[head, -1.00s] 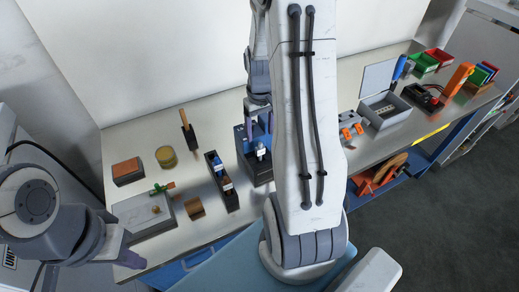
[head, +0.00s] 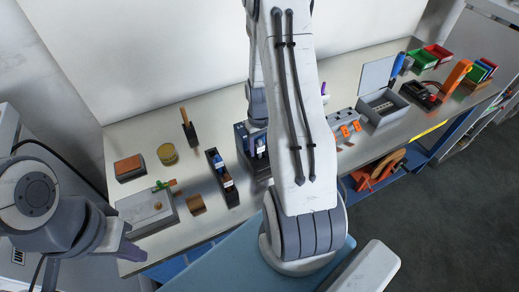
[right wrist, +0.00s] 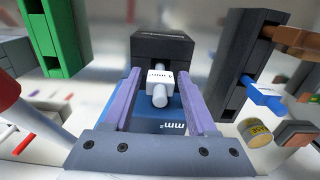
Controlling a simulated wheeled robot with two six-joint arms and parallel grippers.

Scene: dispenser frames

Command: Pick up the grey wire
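In the right wrist view, a pale grey wire end (right wrist: 160,97) with a white label block sits at a black and blue dispenser frame (right wrist: 164,48). My right gripper (right wrist: 160,98) is open, its two purple fingers on either side of the grey piece with visible gaps. I cannot tell how far beyond the fingertips the piece is. In the head view the blue dispenser (head: 241,135) is partly covered by my right arm. My left gripper (head: 130,252) hangs at the table's front left edge; its opening cannot be made out.
A dark frame (head: 214,162) with blue and brown pieces stands left of the dispenser. A green block (right wrist: 58,35) is close on the other side in the right wrist view. A yellow tin (head: 167,154), brown-topped box (head: 129,168) and grey box (head: 377,107) stand on the table.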

